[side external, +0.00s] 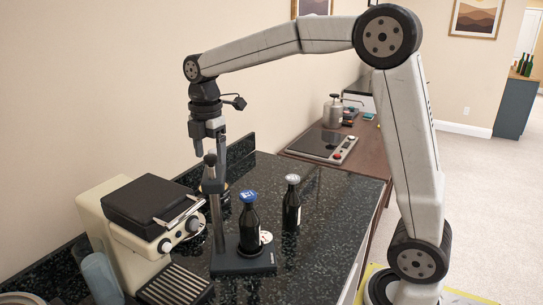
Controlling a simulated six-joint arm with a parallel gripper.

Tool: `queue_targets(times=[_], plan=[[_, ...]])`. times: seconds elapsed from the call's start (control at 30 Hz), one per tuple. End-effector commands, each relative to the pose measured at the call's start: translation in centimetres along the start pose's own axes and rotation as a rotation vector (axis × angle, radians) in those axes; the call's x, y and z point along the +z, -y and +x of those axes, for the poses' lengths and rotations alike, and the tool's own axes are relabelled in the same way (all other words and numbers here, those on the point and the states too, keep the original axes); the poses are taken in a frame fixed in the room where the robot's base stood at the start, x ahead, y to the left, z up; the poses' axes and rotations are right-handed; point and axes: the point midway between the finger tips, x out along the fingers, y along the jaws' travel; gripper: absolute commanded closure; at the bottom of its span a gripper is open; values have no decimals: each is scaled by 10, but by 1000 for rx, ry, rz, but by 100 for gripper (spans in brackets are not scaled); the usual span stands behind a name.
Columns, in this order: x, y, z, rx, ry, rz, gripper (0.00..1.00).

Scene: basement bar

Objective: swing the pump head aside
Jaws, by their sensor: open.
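A silver canister (333,113) stands on the brown wooden counter at the back. What looks like its pump head (335,97) is on top, with a thin spout reaching to the right. My gripper (205,148) hangs pointing down at the left, far in front of the canister and well apart from it. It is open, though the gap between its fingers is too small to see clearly. It is just above or beside the dark ball knob (210,160) of a black stand; I cannot tell if they touch.
The stand's base (230,264) carries a dark bottle with a blue cap (249,222). A silver-capped bottle (291,208) stands right of it. A cream coffee machine (130,230) and a bluish cup (99,278) are front left. A flat hob (323,145) lies before the canister.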

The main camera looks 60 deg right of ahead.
Motion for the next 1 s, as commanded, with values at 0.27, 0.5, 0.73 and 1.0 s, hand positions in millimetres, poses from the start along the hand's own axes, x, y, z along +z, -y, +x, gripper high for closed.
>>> queue_targets(times=[0.27, 0.5, 0.73, 1.0], plan=[[0, 0, -25, 4, 0, 0, 19], [0, 0, -56, 3, 0, 0, 19], [0, 0, -74, 1, 0, -1, 19], [0, 0, -76, 1, 0, -1, 19]])
